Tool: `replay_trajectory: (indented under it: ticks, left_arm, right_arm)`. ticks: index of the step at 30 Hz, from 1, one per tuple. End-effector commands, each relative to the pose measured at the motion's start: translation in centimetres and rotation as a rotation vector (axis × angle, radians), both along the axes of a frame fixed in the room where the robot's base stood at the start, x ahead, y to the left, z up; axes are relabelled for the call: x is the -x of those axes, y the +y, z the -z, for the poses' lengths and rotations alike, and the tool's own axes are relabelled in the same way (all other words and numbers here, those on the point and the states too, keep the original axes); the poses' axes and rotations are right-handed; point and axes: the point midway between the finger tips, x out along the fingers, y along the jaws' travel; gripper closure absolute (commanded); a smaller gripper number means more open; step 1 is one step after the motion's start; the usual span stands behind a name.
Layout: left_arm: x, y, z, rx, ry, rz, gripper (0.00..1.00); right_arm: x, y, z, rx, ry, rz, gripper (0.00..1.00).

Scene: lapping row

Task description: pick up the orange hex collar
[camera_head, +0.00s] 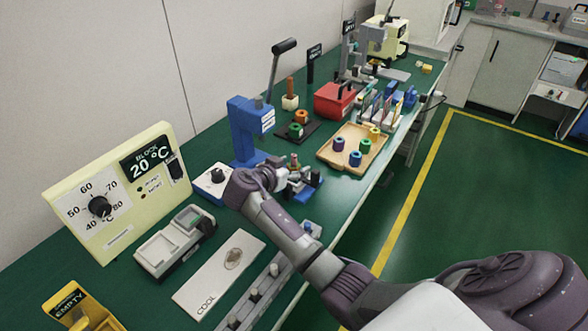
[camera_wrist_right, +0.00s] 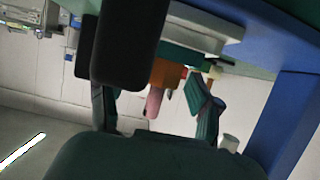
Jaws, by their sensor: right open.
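The orange hex collar (camera_head: 301,117) stands on a small dark plate beyond the blue press, just behind a green collar (camera_head: 296,131). My right gripper (camera_head: 300,181) is open beside the foot of the press, nearer to me than the collar and apart from it. Its own arm partly hides it. In the right wrist view, an orange piece (camera_wrist_right: 167,73) with a pink rounded peg (camera_wrist_right: 154,103) shows between the spread fingers. I cannot tell whether this piece is the collar. My left gripper is not in view.
The blue lever press (camera_head: 245,135) stands close to my right gripper. A wooden tray (camera_head: 327,152) with several coloured collars lies to its right, near the table edge. A red box (camera_head: 334,100) stands behind. A dial unit (camera_head: 110,195) and a COOL plate (camera_head: 220,275) are nearer.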

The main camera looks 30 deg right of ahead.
Motion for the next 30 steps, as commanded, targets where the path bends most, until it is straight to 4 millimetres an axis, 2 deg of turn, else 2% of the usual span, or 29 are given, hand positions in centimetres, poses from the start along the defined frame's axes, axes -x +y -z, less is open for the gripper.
replay_trajectory:
  ticks: [6, 7, 18, 30]
  left_arm:
    - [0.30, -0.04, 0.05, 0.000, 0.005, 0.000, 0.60]
    - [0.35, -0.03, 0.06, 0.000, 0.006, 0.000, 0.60]
    - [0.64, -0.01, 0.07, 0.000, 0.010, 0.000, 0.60]
    - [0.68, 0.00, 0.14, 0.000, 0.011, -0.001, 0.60]
  right_arm:
    - [-0.06, -0.05, 0.05, -0.001, -0.001, -0.001, 0.35]
    - [-0.06, -0.05, 0.05, -0.001, -0.001, -0.001, 0.39]
    - [-0.04, -0.02, 0.06, -0.001, 0.000, -0.001, 1.00]
    - [-0.09, -0.02, -0.67, -0.001, -0.003, 0.000, 1.00]
